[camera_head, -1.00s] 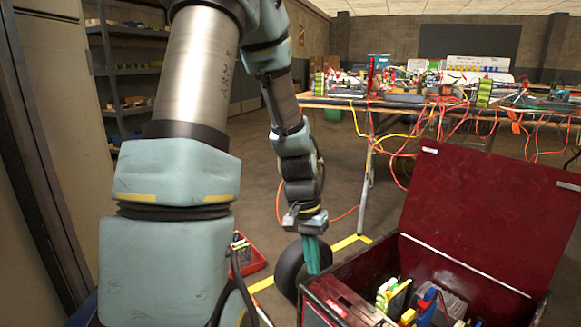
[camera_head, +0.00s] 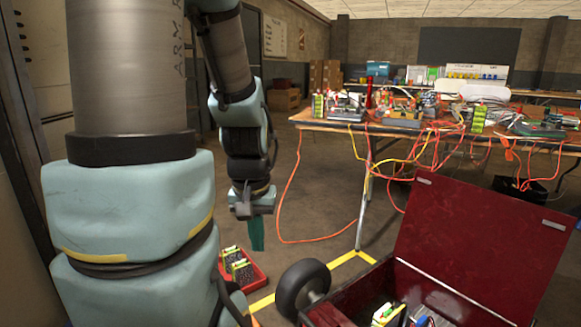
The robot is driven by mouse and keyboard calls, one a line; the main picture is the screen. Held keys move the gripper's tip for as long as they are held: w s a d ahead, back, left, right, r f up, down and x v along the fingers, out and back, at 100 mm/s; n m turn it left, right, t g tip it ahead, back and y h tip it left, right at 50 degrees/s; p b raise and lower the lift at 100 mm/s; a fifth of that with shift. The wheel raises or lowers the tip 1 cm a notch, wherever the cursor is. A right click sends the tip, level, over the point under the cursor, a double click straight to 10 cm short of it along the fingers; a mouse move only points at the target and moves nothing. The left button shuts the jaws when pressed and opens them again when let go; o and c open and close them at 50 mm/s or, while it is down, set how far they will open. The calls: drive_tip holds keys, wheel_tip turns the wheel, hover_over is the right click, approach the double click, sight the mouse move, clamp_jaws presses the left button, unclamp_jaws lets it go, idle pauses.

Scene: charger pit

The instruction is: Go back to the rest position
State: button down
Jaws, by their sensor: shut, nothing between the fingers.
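My gripper (camera_head: 257,236) hangs at the end of my arm, pointing down, with its teal fingers shut and nothing held. It is in the air left of the open red chest, and in the picture it shows just above a small red tray (camera_head: 257,279) on the floor. My arm's large links fill the left of the view.
The open red chest (camera_head: 340,312) at the lower right holds several items; its lid (camera_head: 468,235) is raised. A black wheel (camera_head: 303,289) stands beside it. A cluttered workbench (camera_head: 400,130) with hanging cables is behind. Yellow tape (camera_head: 345,259) marks the floor.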

wheel_tip(320, 180, up, 27)
drive_tip(key=p, duration=2.5)
drive_tip(key=shift+r, duration=0.15)
